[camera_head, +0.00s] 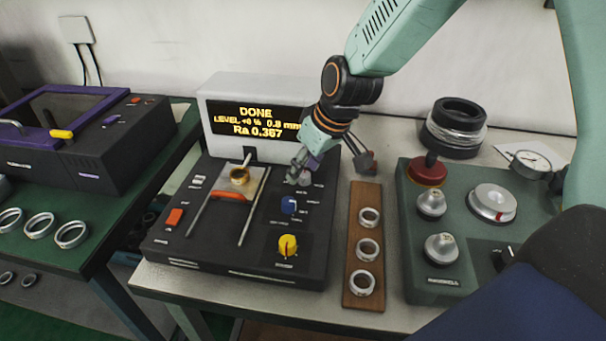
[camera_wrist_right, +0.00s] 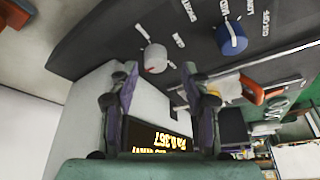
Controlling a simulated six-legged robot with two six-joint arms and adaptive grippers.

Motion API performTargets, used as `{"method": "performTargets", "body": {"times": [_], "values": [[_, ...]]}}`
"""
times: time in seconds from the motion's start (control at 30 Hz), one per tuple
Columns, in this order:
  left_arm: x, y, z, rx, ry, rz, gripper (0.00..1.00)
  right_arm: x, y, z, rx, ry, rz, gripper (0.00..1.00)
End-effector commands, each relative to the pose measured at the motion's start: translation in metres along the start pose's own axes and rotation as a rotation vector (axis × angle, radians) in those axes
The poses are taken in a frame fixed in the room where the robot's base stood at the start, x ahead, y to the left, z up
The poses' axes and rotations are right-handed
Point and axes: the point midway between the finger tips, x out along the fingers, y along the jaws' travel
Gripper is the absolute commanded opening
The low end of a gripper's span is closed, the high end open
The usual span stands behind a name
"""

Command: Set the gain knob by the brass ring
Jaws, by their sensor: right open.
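The black measuring unit (camera_head: 185,245) stands on the table. Its display (camera_head: 256,120) reads DONE and Ra 0.367. The brass ring (camera_head: 239,176) lies on the unit's small pale stage, with an orange-red bar in front of it. My left gripper is not in view.
A blue knob (camera_head: 289,204), labelled cut-off in the wrist view, and a yellow knob (camera_head: 288,246) sit nearer the front. A wooden board (camera_head: 355,300) with three steel rings lies to the right. Beyond it is a green unit (camera_head: 420,277) with metal knobs.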

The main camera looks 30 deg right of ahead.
Motion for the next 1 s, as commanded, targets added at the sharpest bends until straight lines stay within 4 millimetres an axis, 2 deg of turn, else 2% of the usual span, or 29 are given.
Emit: {"method": "performTargets", "body": {"times": [0.03, 0.2, 0.5, 1.0], "values": [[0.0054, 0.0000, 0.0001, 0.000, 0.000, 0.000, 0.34, 0.0076, 0.0003, 0.0013, 0.001, -0.001, 0.000, 0.48], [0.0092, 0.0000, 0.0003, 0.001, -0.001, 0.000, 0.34, 0.0155, 0.0013, -0.0005, 0.000, 0.000, -0.001, 0.48], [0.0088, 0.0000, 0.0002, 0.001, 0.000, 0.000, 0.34, 0.0161, 0.0025, -0.0019, 0.001, 0.000, -0.001, 0.47], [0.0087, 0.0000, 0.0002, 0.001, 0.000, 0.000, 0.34, 0.0156, 0.0027, -0.0025, 0.001, 0.002, 0.000, 0.04]]}}
